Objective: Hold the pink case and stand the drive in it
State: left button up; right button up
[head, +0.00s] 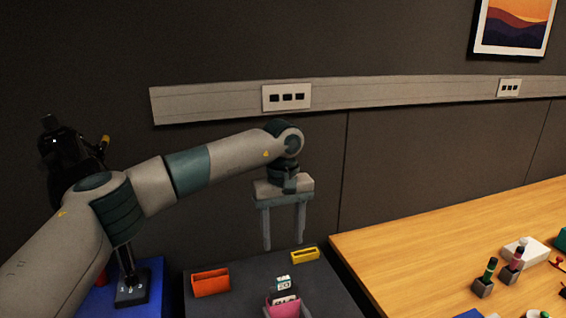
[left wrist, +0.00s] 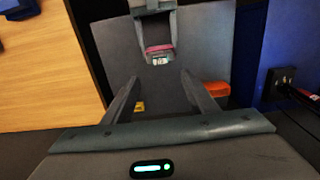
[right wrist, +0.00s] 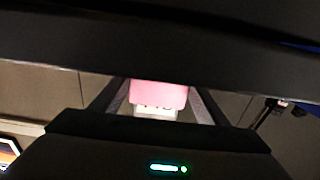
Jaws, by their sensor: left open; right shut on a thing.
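The pink case (head: 284,309) is at the bottom edge of the head view, on or just above a dark grey table. My right gripper (right wrist: 159,103) is shut on it, one finger at each side. A white drive (head: 283,284) with dark print and a teal band shows upright at the case; I cannot tell how deep it sits. Both also show in the left wrist view, the case (left wrist: 158,49) and the white drive (left wrist: 160,61). My left gripper (head: 284,246) is open and empty, pointing down above the table behind the case.
An orange holder (head: 211,282) stands left of the case and a yellow holder (head: 305,255) stands behind it to the right. A blue mat (head: 150,282) lies at the left. A wooden table (head: 420,245) with small bottles is at the right.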

pick_arm(q)
notch_tip(320, 180, up, 10)
jog(key=shift+r, duration=0.15)
dwell(1.1)
pick_arm(e)
jog(key=o, duration=1.1)
jog(key=v, duration=1.2)
jog(key=shift+o, duration=0.5)
